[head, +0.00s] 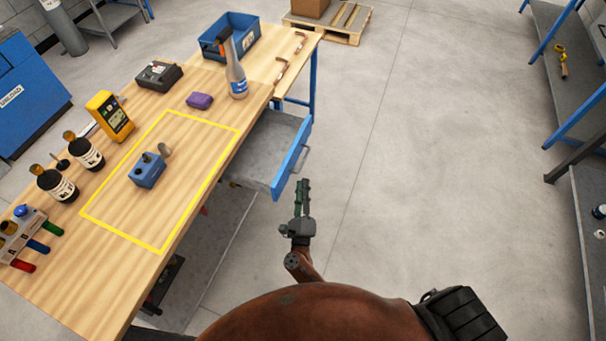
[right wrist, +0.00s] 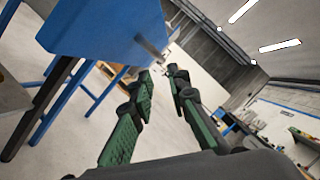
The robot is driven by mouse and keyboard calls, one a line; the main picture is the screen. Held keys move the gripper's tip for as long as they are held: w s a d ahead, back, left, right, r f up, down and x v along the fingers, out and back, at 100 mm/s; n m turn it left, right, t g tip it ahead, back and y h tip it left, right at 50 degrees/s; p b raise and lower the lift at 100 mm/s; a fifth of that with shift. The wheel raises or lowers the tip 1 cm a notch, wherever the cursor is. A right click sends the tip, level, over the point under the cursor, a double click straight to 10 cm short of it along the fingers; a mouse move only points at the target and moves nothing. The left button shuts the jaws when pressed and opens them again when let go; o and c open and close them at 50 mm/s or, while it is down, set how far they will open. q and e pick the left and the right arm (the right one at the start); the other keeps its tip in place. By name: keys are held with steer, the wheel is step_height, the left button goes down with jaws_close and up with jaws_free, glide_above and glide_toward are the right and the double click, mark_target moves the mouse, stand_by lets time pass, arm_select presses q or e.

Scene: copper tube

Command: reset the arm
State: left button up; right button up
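My right gripper (head: 302,190) is past the table's right edge, in free air just below the pulled-out drawer's blue front. In the right wrist view its two green fingers (right wrist: 160,74) stand apart with nothing between them, so it is open and empty. My left gripper is not in view. A small blue device (head: 149,170) with dark knobs sits inside the yellow outline on the wooden table.
The drawer (head: 264,150) stands open; its blue front fills the upper left of the right wrist view (right wrist: 110,30). Bottles, a yellow meter (head: 110,115), a purple block (head: 199,100) and a blue bin (head: 240,40) stand on the table (head: 120,275). The floor to the right is clear.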

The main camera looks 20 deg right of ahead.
steer(key=shift+v, duration=0.75)
